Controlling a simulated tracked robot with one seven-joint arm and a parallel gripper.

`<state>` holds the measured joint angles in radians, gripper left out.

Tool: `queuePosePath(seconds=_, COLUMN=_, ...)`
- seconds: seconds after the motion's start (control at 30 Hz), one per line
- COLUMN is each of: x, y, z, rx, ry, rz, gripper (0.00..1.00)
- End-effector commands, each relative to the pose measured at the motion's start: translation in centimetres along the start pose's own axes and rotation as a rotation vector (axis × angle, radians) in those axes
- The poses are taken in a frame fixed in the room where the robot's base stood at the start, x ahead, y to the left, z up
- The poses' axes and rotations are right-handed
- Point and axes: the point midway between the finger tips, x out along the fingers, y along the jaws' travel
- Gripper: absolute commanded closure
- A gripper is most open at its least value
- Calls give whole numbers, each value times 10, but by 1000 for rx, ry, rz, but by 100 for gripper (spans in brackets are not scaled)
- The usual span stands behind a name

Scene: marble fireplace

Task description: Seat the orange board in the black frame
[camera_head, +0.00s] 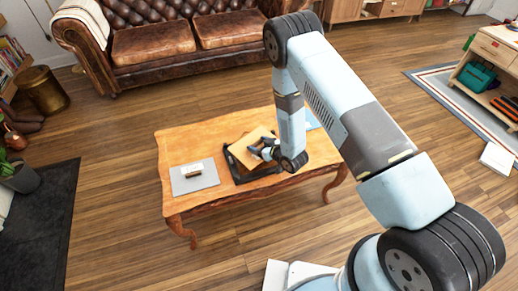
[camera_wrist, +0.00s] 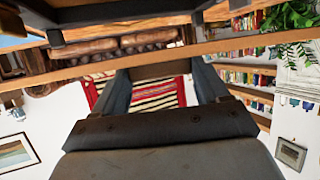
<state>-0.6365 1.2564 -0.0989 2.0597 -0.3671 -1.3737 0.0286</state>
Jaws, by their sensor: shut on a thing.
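The orange board (camera_head: 246,143) is above the black frame (camera_head: 233,166) on the wooden table in the head view. The board looks tilted relative to the frame and covers much of it. My gripper (camera_head: 257,150) is shut on the board at its right part. In the wrist view, the board shows edge-on as a long strip (camera_wrist: 62,77) across the picture, with my gripper's fingers (camera_wrist: 160,70) reaching to it. A dark bar of the frame (camera_wrist: 95,16) shows at the top, apart from the strip there. My arm hides the frame's right side.
A grey plate (camera_head: 194,181) with a small handled block (camera_head: 194,170) lies left of the frame on the table (camera_head: 180,145). The table's front left corner is clear. A leather sofa (camera_head: 150,45) stands behind.

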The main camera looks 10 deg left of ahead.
Motion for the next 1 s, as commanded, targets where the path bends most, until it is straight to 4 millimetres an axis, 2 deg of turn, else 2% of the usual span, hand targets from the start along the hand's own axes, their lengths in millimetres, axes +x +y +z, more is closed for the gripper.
queuePosePath(seconds=0.1, x=6, y=-1, z=15, rx=1, ry=-1, rz=-1, gripper=61)
queuePosePath(seconds=0.2, x=8, y=0, z=22, rx=0, ry=0, rz=0, gripper=61)
queuePosePath(seconds=0.87, x=12, y=0, z=32, rx=0, ry=0, rz=0, gripper=61)
queuePosePath(seconds=0.9, x=12, y=0, z=32, rx=0, ry=0, rz=0, gripper=25)
queuePosePath(seconds=1.0, x=12, y=0, z=32, rx=0, ry=0, rz=0, gripper=16)
